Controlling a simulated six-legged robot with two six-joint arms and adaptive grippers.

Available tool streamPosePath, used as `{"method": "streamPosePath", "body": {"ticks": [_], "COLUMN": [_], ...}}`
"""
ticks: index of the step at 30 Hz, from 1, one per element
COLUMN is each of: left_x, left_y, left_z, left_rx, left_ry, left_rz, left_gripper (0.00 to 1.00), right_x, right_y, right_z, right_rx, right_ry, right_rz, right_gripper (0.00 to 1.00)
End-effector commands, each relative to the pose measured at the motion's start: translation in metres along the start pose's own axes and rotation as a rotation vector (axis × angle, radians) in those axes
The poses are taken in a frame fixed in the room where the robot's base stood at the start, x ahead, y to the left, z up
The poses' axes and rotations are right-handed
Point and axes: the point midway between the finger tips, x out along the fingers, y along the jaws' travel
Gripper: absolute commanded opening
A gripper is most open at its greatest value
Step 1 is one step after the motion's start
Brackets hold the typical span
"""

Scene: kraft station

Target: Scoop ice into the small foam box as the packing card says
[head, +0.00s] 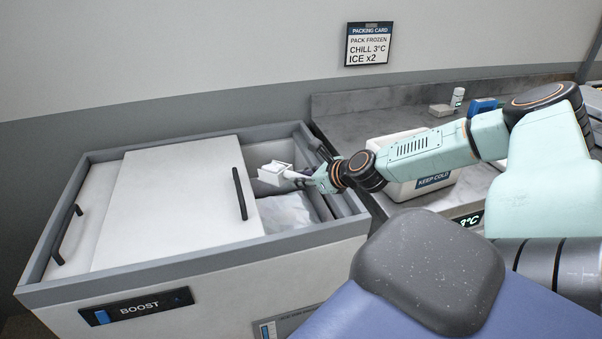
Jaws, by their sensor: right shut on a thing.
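My right gripper (318,179) is shut on a white scoop (276,173), held over the open right part of the chest freezer (170,274). I cannot tell whether the scoop holds ice. Pale ice (289,211) shows below it in the freezer opening. The white foam box (402,189), labelled "KEEP COLD", stands on the counter behind my right forearm, which hides part of it. The packing card (369,44) on the wall reads "PACK FROZEN, CHILL 3°C, ICE x2". My left gripper is not in view.
The white sliding lid (176,203) with dark handles covers the freezer's left and middle. A "3°C" display (468,219) shows at the counter's front.

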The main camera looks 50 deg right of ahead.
Motion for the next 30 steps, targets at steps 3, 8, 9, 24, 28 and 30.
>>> {"method": "streamPosePath", "body": {"ticks": [3, 8, 9, 24, 28, 30], "left_x": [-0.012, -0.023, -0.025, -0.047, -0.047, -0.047], "left_y": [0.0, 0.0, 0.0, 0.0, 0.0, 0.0], "left_z": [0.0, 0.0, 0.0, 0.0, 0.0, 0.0], "left_rx": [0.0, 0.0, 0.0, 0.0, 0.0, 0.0], "left_ry": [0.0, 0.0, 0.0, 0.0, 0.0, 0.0], "left_rz": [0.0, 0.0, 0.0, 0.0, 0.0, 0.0], "left_gripper": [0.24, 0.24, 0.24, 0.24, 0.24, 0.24], "right_x": [-0.007, -0.013, -0.015, -0.026, -0.026, -0.026], "right_y": [-0.002, -0.003, -0.004, -0.006, -0.006, -0.006], "right_z": [0.008, 0.013, 0.014, 0.024, 0.024, 0.024], "right_rx": [0.004, 0.005, 0.004, 0.005, 0.004, 0.004], "right_ry": [-0.013, -0.026, -0.029, -0.057, -0.058, -0.058], "right_rz": [-0.002, -0.005, -0.005, -0.011, -0.011, -0.011], "right_gripper": [0.0, 0.0, 0.0, 0.0, 0.0, 0.0]}}
